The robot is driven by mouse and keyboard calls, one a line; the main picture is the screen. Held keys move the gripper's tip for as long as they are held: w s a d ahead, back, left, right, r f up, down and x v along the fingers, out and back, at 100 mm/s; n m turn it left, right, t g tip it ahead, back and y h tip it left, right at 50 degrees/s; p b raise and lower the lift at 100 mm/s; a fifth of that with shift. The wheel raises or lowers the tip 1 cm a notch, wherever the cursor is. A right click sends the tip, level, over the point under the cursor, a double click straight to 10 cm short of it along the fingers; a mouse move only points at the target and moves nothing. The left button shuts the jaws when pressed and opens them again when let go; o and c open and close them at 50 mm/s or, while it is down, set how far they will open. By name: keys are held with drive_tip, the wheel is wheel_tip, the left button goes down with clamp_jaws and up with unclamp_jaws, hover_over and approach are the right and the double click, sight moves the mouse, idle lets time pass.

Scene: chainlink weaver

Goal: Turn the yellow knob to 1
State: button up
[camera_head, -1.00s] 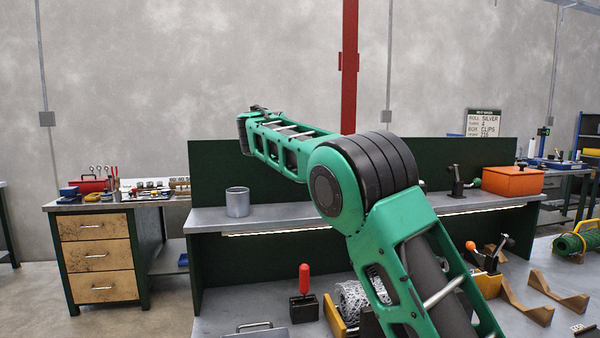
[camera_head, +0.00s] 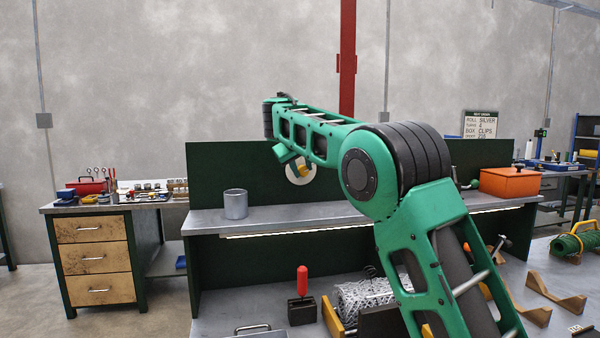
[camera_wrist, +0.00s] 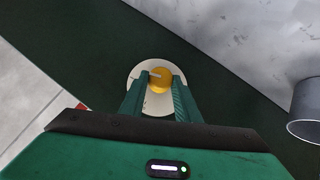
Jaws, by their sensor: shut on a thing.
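The yellow knob (camera_wrist: 161,79) sits on a round white dial plate (camera_wrist: 145,74) on the dark green back panel. In the wrist view my gripper (camera_wrist: 162,88) has its two green fingers on either side of the knob and is shut on it. A pale pointer mark shows on the left of the knob. No dial numbers can be read. In the head view the knob (camera_head: 300,163) and the white dial (camera_head: 303,176) show partly behind my gripper (camera_head: 293,160).
A grey metal cup (camera_head: 236,204) stands on the shelf below the panel, left of the dial. An orange box (camera_head: 510,183) sits on the shelf at right. A red-handled tool (camera_head: 302,281) and a wire mesh roll (camera_head: 362,297) are on the bench below.

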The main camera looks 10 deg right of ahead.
drive_tip(key=o, duration=1)
drive_tip(key=shift+f, duration=0.35)
drive_tip(key=shift+o, duration=0.2)
drive_tip(key=shift+r, duration=0.2)
drive_tip(key=shift+s+a+r, duration=0.15)
drive_tip(key=shift+s+r, duration=0.2)
drive_tip(key=shift+r, duration=0.05)
drive_tip(key=v, duration=0.9)
drive_tip(key=shift+s, duration=0.2)
drive_tip(key=shift+a, duration=0.1)
